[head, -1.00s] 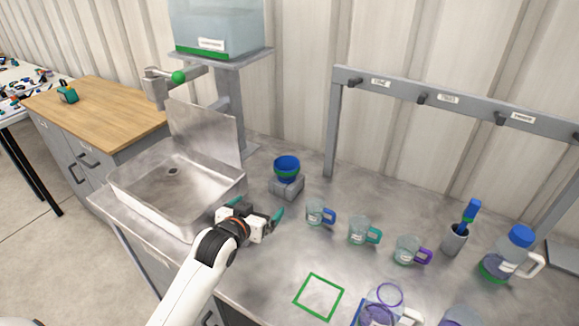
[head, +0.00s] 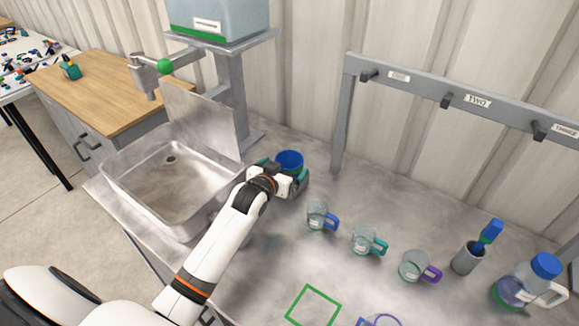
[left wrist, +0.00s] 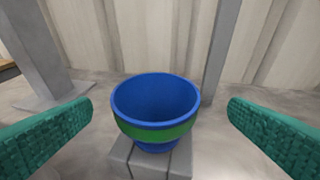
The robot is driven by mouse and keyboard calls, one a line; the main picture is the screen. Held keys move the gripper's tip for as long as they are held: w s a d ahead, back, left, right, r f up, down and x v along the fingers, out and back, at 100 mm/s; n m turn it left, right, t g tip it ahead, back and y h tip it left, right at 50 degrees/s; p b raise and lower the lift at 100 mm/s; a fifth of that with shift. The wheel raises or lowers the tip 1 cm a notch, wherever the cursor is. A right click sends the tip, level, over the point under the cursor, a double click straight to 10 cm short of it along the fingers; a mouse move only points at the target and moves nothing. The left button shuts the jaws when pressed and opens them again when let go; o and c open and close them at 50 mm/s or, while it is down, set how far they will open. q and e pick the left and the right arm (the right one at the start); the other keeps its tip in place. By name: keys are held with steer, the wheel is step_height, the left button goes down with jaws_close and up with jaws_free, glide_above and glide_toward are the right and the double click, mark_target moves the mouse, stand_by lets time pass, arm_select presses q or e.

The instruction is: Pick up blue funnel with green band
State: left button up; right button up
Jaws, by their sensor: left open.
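The blue funnel (head: 289,160) with a green band sits on a small grey block stand, right of the sink. In the left wrist view the funnel (left wrist: 155,108) is upright and centred between the two green fingers, and the grey block (left wrist: 150,160) shows under it. My left gripper (head: 283,171) is open around the funnel's near side, with a visible gap on each side in the wrist view. The gripper and wrist hide the funnel's lower part and most of the block in the head view. My right gripper is out of view.
A metal sink (head: 120,178) lies to the left, with a tap bearing a green ball (head: 165,67) above it. Several glass mugs (head: 318,215) stand to the right. A grey rack (head: 345,120) with labelled pegs stands behind. A green square outline (head: 313,306) marks the front bench.

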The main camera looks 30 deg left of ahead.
mark_target(294, 157)
arm_select(q)
steer(key=shift+w+f, duration=0.2)
steer(key=shift+w, duration=0.4)
steer(key=shift+p+x, duration=0.65)
steer(key=shift+x, duration=1.55)
steer(key=shift+s+a, duration=0.15)
steer(key=shift+a, duration=0.05)
steer(key=c, duration=1.1)
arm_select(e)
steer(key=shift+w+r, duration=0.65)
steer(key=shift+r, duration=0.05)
